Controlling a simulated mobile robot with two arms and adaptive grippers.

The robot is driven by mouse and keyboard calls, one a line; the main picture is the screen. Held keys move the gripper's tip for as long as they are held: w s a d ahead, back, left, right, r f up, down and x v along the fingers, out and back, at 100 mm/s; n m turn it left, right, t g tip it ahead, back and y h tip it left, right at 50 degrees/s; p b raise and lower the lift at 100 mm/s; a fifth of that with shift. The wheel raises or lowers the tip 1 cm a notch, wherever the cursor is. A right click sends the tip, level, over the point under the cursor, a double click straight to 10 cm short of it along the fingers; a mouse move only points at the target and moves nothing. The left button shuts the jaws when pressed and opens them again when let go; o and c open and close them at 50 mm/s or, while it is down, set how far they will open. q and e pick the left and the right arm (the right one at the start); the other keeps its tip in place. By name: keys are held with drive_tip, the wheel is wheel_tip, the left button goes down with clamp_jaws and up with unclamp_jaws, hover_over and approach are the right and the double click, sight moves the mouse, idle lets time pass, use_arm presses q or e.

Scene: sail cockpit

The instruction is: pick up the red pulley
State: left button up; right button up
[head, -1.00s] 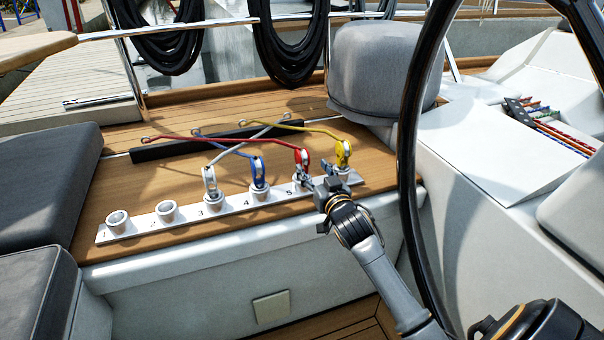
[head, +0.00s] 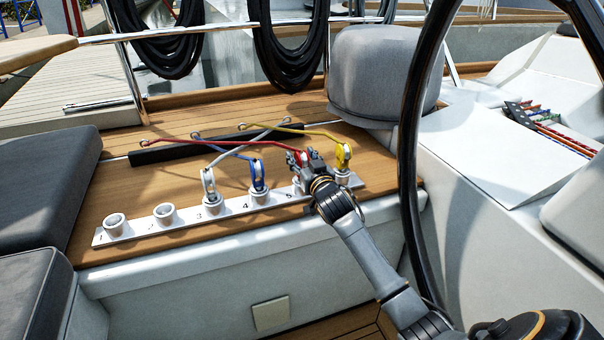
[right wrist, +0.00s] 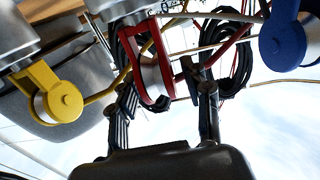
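The red pulley (head: 303,159) stands at position 5 on the white numbered strip (head: 228,208), with a red rope (head: 230,143) running left from it. My right gripper (head: 309,160) is at the pulley and partly hides it in the head view. In the right wrist view the red pulley (right wrist: 148,68) shows between the two spread fingers of my right gripper (right wrist: 164,92). The fingers are apart, and I see no clear contact with the pulley. My left gripper is not in view.
A yellow pulley (head: 343,156) stands close on the right of the red one. A blue pulley (head: 259,172) and a white pulley (head: 209,184) stand to the left. Two empty cups are at the strip's left end. The black steering wheel (head: 409,150) rises right of my arm.

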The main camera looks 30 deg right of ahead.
clamp_jaws()
drive_tip(key=shift+r, duration=0.15)
